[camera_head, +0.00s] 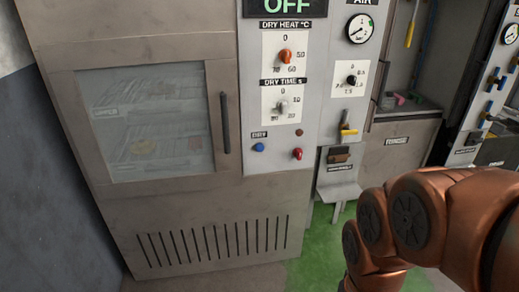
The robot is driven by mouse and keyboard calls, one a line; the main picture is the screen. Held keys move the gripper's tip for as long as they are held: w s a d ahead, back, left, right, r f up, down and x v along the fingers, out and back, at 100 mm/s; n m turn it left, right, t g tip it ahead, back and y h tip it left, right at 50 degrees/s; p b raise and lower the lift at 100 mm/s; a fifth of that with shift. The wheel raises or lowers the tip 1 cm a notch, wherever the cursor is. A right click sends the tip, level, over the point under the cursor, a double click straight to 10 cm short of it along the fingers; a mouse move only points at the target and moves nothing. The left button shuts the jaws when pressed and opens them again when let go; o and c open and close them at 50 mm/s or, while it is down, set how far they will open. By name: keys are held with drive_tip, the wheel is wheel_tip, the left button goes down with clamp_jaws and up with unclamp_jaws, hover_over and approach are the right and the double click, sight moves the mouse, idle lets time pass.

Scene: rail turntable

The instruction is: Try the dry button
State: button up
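The blue button (259,147) sits low on the grey control panel, just below a small label (259,134) that seems to read DRY. A red button (297,154) is to its right, with a small dark red lamp (299,132) above that one. The dry heat knob (285,56) is orange and the dry time knob (282,106) is pale. The display (287,7) reads OFF. My copper arm is at the lower right, apart from the buttons in the picture. My gripper is not visible.
The cabinet door (222,185) left of the panel looks closed, with a window and a dark vertical handle (225,122). An air panel with a gauge (359,28) and yellow lever (348,131) is on the right. A small grey shelf (339,192) juts out below it. Green floor (325,262) shows in front.

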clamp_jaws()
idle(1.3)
